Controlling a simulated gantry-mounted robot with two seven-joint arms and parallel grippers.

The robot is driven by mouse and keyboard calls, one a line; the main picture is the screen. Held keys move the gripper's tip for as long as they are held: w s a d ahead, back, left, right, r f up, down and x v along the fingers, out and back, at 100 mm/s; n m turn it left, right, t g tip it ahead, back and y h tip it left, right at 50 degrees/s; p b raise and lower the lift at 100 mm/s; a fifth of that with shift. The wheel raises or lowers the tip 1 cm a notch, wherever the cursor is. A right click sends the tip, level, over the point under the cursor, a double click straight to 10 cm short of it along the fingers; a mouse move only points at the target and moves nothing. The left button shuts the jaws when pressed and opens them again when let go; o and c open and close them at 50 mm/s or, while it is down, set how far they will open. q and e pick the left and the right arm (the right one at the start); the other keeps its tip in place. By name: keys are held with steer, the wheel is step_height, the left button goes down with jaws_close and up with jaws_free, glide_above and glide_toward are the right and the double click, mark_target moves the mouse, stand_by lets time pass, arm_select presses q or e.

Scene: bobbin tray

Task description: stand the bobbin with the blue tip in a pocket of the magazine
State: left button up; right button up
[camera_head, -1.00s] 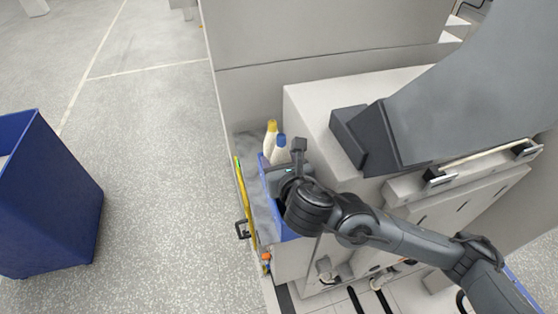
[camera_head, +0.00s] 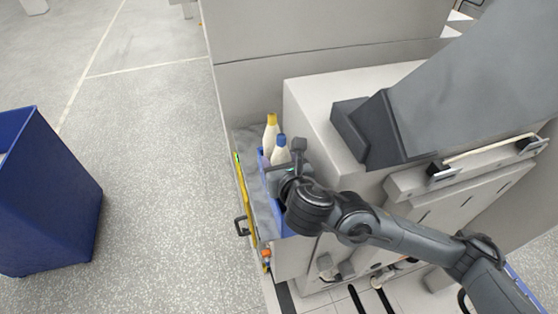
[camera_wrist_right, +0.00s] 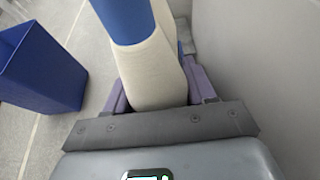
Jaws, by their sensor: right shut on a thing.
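The bobbin with the blue tip (camera_head: 281,154) is cream and looks upright in the head view, beside a yellow-tipped bobbin (camera_head: 271,134). My right gripper (camera_head: 287,172) is shut on the blue-tipped bobbin. In the right wrist view the bobbin's cream body (camera_wrist_right: 152,75) sits between the two fingers, its blue tip pointing away from the palm. The blue magazine (camera_head: 286,229) is a narrow box on the grey ledge, largely hidden by my right gripper and wrist. Its pockets are not visible, and I cannot tell whether the held bobbin's base touches it. My left gripper is not in view.
A pale machine housing (camera_head: 320,105) stands close on the right and a grey wall panel (camera_head: 240,95) behind. A yellow strip (camera_head: 246,205) runs along the ledge's left edge. A blue bin (camera_head: 50,200) stands on the floor at left, with open floor between.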

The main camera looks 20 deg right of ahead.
steer(key=o, duration=1.1)
steer(key=shift+o, duration=0.5)
